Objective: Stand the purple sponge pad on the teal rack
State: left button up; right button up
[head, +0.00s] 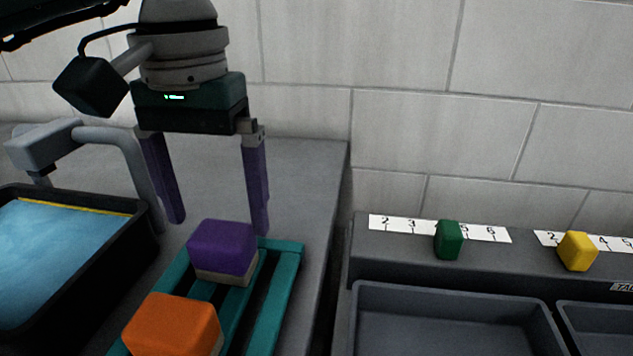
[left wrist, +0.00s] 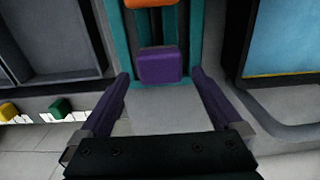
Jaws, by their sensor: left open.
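The purple sponge pad (head: 222,247) rests on the far end of the teal rack (head: 284,266), its pale layer underneath. My left gripper (head: 218,226) is open above and just behind the pad, its purple fingers pointing down and apart. In the left wrist view the pad (left wrist: 160,66) lies beyond the open fingertips of the gripper (left wrist: 160,72), roughly centred between them, with nothing held. An orange sponge pad (head: 173,325) sits on the nearer part of the rack; it also shows in the left wrist view (left wrist: 150,3). My right gripper is not in view.
A black basin of blue water (head: 140,248) with a grey tap (head: 105,135) stands left of the rack. At right, a ledge with number strips carries a green block (head: 448,240) and a yellow block (head: 577,251), above grey trays (head: 450,296). A block wall closes the back.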

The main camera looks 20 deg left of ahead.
aim_at(220, 232)
pick_arm(q)
notch_tip(220, 232, up, 7)
jog(key=shift+r, duration=0.15)
dwell(0.4)
